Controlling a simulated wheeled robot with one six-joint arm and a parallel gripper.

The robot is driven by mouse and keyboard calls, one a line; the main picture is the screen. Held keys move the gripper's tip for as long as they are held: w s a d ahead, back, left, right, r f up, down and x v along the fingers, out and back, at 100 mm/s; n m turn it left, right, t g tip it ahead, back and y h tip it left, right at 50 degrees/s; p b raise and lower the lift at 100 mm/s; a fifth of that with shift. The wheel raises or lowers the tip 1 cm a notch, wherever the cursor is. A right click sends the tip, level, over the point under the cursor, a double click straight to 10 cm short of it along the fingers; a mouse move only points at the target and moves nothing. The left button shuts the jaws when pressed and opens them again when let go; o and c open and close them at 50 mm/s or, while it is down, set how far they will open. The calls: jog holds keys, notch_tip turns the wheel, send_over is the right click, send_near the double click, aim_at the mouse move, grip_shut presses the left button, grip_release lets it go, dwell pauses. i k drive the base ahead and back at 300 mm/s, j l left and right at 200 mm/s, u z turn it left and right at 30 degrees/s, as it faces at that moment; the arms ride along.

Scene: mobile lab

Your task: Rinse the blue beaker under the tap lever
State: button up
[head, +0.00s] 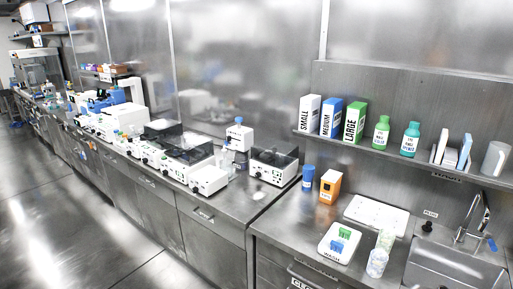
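The tap (474,216) stands at the back of the metal sink (450,262), at the right edge of the head view. Its small blue lever (491,243) is on the right side. Two clear beakers stand upright on the counter just left of the sink. The front one (377,263) has a faint bluish tint and the back one (386,239) a greenish tint. I cannot tell whether they hold anything. My gripper is not in view.
A white holder marked WASH (338,257) with green and blue blocks sits left of the beakers. A white board (376,215), orange box (330,186) and blue container (308,179) are behind. A shelf (400,155) with boxes and bottles hangs above. The floor at left is clear.

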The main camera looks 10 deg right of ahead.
aim_at(487, 234)
jog(key=z, duration=1.85)
jog(key=i+l, duration=0.35)
jog(key=i, duration=0.2)
jog(key=i+l+z, duration=0.15)
jog(key=i+l, duration=0.2)
jog(key=i, duration=0.2)
